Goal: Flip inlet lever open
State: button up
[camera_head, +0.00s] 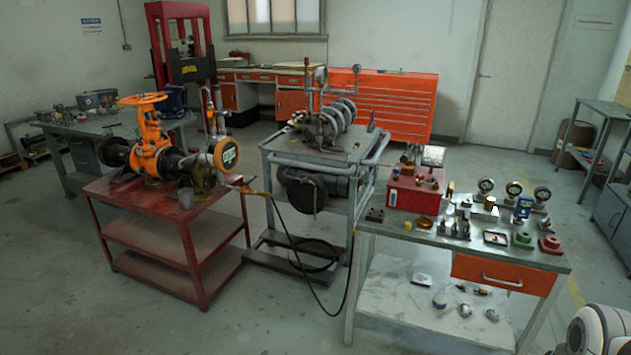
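An orange gate valve (153,142) with a handwheel (142,99) on top stands on a red cart (125,200) at the left. A small orange lever-like part (249,191) shows at the cart's right edge, where a black hose begins. I cannot tell for certain whether this is the inlet lever, nor its position. My gripper is not in view. A white rounded part of my own arm shows at the lower right corner, far from the valve.
A grey cart (318,152) with a coiled pump stands in the middle. A black hose (322,300) hangs down to the floor between carts. A workbench (480,255) with gauges and fittings stands at right. The front left floor (60,310) is clear.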

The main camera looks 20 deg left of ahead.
aim_at(247, 183)
jog(key=u, duration=0.45)
jog(key=i, duration=0.6)
jog(key=u, duration=1)
jog(key=i, duration=1.85)
jog(key=u, duration=0.3)
jog(key=i, duration=0.4)
jog(key=z, duration=0.45)
jog(key=k, duration=0.9)
jog(key=u, duration=0.5)
jog(key=i, duration=1)
